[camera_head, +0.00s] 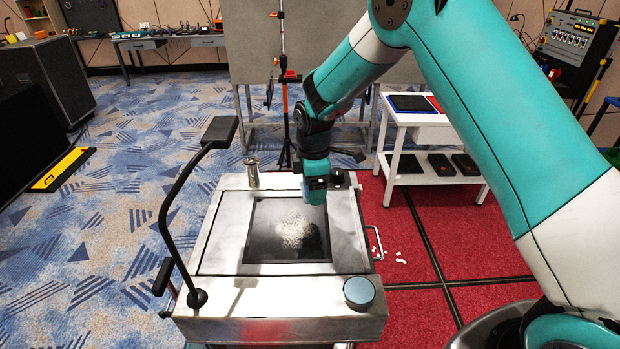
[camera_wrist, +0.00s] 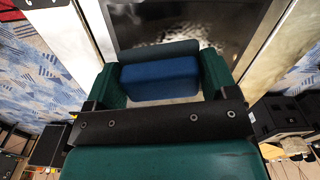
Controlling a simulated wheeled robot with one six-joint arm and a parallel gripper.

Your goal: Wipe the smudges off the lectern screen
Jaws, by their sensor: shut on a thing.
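The lectern screen (camera_head: 262,222) is a dark panel set in the lectern's silver top. A pale, speckled smudge (camera_head: 294,231) lies right of its middle; pale marks also show on the screen in the wrist view (camera_wrist: 218,38). My gripper (camera_head: 315,192) is over the screen's far right corner. In the wrist view, my gripper (camera_wrist: 162,80) has its green fingers shut on a blue wiping block (camera_wrist: 160,78) with a dark strip along its far edge. In the head view the block is hidden, and I cannot tell whether it touches the screen.
A gooseneck microphone (camera_head: 177,196) rises at the lectern's left. A blue-topped round puck (camera_head: 359,291) sits front right. A white side table (camera_head: 418,122) stands behind right.

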